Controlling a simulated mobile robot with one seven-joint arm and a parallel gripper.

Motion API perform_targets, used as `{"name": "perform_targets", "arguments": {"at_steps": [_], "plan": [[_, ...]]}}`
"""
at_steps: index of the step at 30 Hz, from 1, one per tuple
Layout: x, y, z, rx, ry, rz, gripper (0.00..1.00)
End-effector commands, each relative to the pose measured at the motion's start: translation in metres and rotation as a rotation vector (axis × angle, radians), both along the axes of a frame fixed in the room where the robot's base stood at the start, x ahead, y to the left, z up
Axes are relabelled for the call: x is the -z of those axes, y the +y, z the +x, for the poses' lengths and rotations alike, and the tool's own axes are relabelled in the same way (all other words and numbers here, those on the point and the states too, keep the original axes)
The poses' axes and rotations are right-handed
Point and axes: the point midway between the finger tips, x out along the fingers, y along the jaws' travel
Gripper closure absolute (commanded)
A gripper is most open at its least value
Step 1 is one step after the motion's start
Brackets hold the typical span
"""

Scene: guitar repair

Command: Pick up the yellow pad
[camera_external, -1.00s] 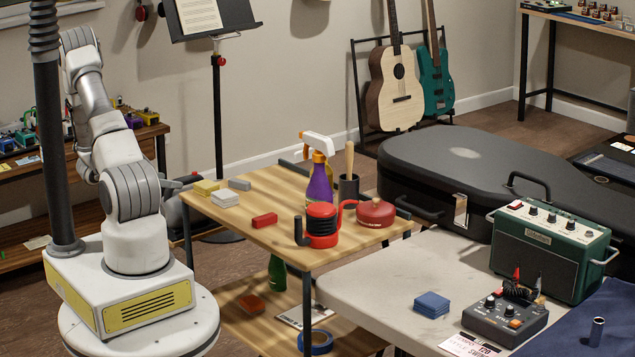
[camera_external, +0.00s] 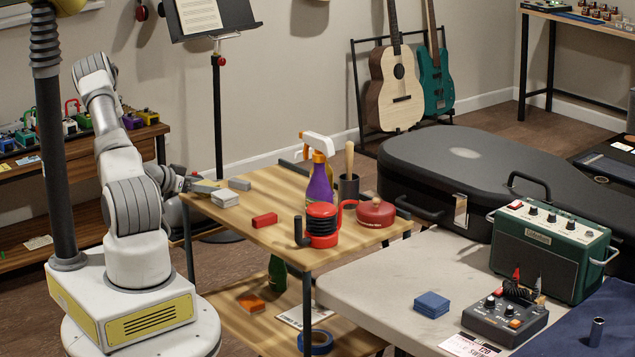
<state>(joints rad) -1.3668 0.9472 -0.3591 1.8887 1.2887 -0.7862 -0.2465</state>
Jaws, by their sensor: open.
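My gripper (camera_external: 206,186) is at the back left corner of the wooden cart top (camera_external: 290,260), low over the surface. It is open, with its fingers pointing right. The spot where the yellow pad lay is covered by my gripper, so the pad itself is hidden or too small to make out. I cannot tell whether the fingers are around the pad or above it.
Close to my gripper are a pale grey pad (camera_external: 225,198) and a grey block (camera_external: 239,184). The cart's front left is clear.

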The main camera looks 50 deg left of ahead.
Motion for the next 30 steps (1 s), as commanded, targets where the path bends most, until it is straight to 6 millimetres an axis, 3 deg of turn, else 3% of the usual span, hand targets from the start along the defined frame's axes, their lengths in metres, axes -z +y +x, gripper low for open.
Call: {"name": "perform_targets", "arguments": {"at_steps": [6,15,18,26,30], "plan": [[0.0,0.0,0.002,-0.001,0.001,0.0,0.1],[0.0,0.0,0.002,-0.001,0.001,0.001,0.64],[0.0,0.0,0.002,-0.001,0.001,0.001,0.78],[-0.002,0.0,0.002,-0.001,0.001,0.001,0.78],[-0.013,0.001,0.002,0.0,0.0,0.002,0.78]]}}
